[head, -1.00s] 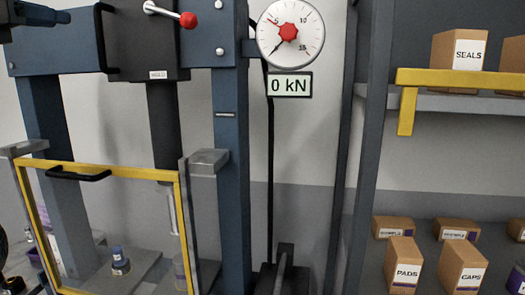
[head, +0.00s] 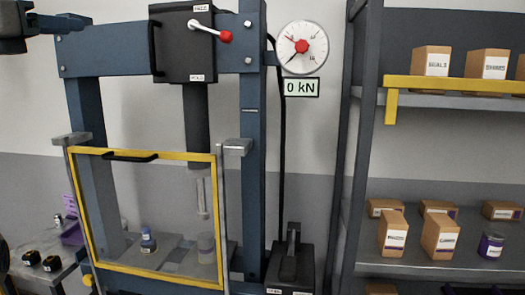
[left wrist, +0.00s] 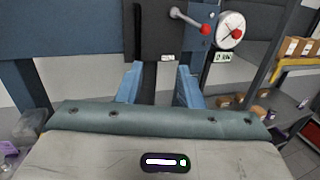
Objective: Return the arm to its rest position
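My left gripper (left wrist: 160,80) shows in the left wrist view with its two blue fingers spread apart and nothing between them. Part of my left arm shows at the top left edge of the head view, in front of the press. The blue press (head: 252,160) stands at the left and centre of the head view; its frame and dark head also fill the upper left wrist view behind the fingers. The gripper appears apart from the press. My right gripper is in neither view.
The press has a yellow-framed guard (head: 160,152), a red-knobbed lever (head: 225,37) and a gauge (head: 302,47); its display (head: 301,87) reads 0 kN. A shelf rack (head: 450,93) with several boxes stands at the right. A side table (head: 40,277) is at lower left.

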